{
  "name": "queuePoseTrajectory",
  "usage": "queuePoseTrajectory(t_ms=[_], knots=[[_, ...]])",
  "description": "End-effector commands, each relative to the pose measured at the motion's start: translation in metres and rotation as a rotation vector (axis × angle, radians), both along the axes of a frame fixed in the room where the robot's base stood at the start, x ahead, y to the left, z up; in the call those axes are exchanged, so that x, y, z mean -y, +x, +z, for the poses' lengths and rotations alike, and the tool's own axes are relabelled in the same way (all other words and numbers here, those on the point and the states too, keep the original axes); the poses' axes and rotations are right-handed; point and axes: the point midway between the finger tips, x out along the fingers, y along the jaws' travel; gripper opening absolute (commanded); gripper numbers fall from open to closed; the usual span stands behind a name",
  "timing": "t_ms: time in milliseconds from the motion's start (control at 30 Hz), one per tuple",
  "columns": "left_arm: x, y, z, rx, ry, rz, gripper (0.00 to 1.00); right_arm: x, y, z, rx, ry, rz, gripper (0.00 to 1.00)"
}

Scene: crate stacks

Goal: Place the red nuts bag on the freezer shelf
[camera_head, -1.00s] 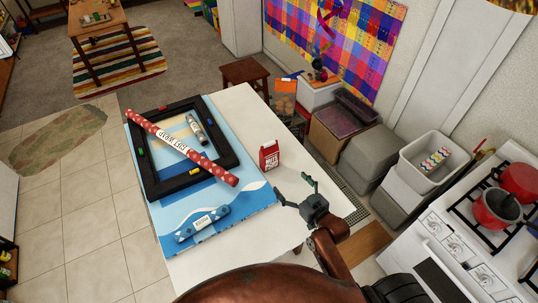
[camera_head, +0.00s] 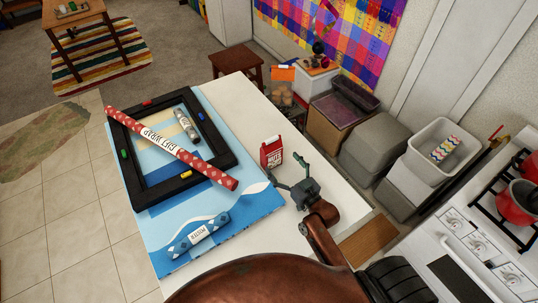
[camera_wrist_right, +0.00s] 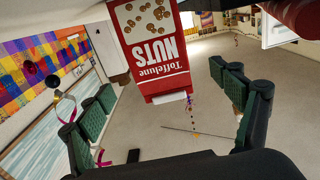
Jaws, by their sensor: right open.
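The red nuts bag (camera_head: 271,152) stands upright on the white table (camera_head: 236,100), right of the blue poster. In the right wrist view the bag (camera_wrist_right: 152,45) appears upside down, with "Toffelune NUTS" readable, ahead of and between the open fingers. My right gripper (camera_head: 289,173) is open and empty, just to the near right of the bag; its fingers (camera_wrist_right: 165,110) show spread in the wrist view. A small gap seems to lie between the fingers and the bag. My left gripper is not in view. No freezer shelf can be made out.
A black frame (camera_head: 152,203), a gift wrap roll (camera_head: 168,147) and a blue poster roll (camera_head: 198,234) lie on the table's left part. A stove (camera_head: 475,250) and a grey bin (camera_head: 443,150) stand at the right. A wooden stool (camera_head: 238,63) is behind the table.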

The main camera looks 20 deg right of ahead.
Motion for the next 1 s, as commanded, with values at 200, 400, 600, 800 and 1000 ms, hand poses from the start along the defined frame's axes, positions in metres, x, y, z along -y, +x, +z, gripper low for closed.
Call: queuePoseTrajectory(t_ms=[200, 400, 600, 800, 1000], knots=[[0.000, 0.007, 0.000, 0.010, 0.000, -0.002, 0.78, -0.002, 0.015, -0.002, 0.002, 0.001, -0.001, 0.85], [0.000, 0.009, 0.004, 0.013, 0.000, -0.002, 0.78, -0.005, 0.037, -0.002, 0.001, 0.001, 0.000, 0.85], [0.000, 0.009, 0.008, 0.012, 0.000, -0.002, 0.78, -0.010, 0.067, -0.002, 0.001, 0.002, 0.001, 0.85], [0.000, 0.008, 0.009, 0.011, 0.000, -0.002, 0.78, -0.012, 0.078, -0.003, -0.001, 0.000, 0.002, 0.85], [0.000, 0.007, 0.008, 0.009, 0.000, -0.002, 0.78, -0.012, 0.078, -0.003, -0.001, 0.000, 0.002, 0.83]])
